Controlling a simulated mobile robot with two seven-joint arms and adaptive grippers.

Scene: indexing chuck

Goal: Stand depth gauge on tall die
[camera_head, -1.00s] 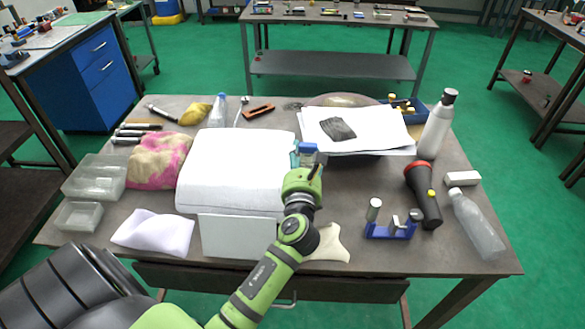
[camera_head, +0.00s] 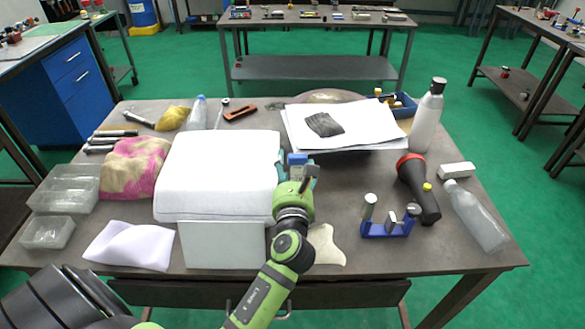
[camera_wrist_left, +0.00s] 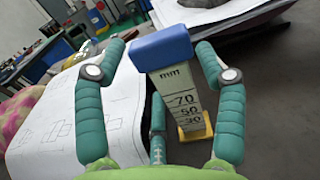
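The depth gauge appears to be the blue-headed piece (camera_head: 297,158) beside the white block. In the left wrist view the gauge (camera_wrist_left: 178,85) has a pale tapering body with a mm scale and a yellow foot at its far end. My left gripper (camera_head: 297,178) is at it, teal fingers (camera_wrist_left: 160,55) spread on both sides of the blue head with small gaps. Whether the gauge's foot rests on the table is unclear. My right gripper is not in view.
A large white block (camera_head: 218,170) lies left of the gripper. White sheets (camera_head: 350,125) lie behind it. A torch (camera_head: 417,188), a white bottle (camera_head: 428,118) and a clear bottle (camera_head: 476,215) stand or lie at the right. Bare tabletop (camera_head: 345,185) lies between gauge and rack.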

